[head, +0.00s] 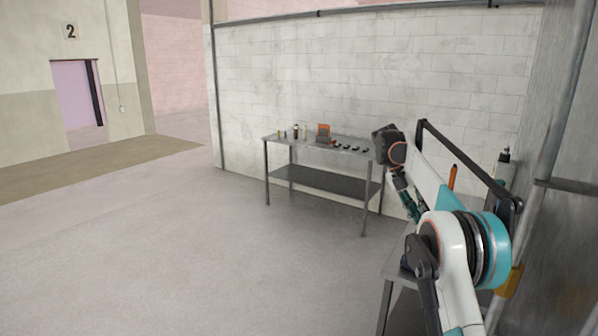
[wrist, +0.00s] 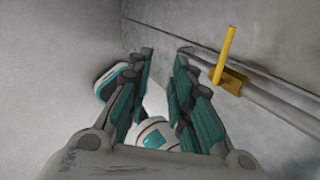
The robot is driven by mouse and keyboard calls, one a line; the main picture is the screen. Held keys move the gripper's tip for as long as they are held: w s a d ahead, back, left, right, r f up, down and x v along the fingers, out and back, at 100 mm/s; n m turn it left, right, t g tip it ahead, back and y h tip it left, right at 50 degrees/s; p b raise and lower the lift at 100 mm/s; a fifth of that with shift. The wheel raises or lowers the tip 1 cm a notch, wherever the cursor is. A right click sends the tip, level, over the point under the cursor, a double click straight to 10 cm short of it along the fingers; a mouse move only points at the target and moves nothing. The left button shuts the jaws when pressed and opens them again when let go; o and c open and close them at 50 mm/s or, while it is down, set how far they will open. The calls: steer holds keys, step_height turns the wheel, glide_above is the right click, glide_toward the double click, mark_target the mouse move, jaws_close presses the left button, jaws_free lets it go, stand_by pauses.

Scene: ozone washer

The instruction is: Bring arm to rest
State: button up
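My arm (head: 458,255), white and teal with dark joints, is bent on the right side of the head view. My gripper (head: 410,205) hangs at the arm's far end, with its teal fingers pointing down, partly hidden behind the arm. In the wrist view my gripper (wrist: 165,58) has its two teal fingers apart, with a clear gap between the tips. Nothing is held between them. White and teal parts of my own body show behind and below the fingers.
A metal table (head: 320,184) with several small items stands against the white brick wall (head: 370,80). A second table (head: 386,300) is partly hidden beneath my arm. A pipe with a yellow handle (wrist: 228,55) runs along the grey wall at right. The floor (head: 150,250) at left is clear.

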steer(key=s+a+r+m+t+y+b, duration=0.1)
steer(key=s+a+m+t+y+b, duration=0.15)
steer(key=s+a+m+b, duration=0.6)
steer(key=s+a+r+m+t+y, duration=0.1)
steer(key=s+m+t, duration=0.35)
steer(key=s, duration=0.85)
steer(key=s+a+f+m+t+y+b, duration=0.1)
steer(key=s+a+f+m+b, duration=0.2)
steer(key=s+f+m, duration=0.4)
steer(key=s+a+f+m+t+y+b, duration=0.1)
steer(key=s+a+f+m+t+b, duration=0.1)
steer(key=s+f+m, duration=0.5)
steer(key=s+a+f+b, duration=0.1)
steer(key=s+f+b, duration=0.1)
steer(key=s+f, duration=0.4)
steer(key=shift+s+a+m, duration=0.25)
steer(key=shift+s+m, duration=0.05)
steer(key=shift+s, duration=1.25)
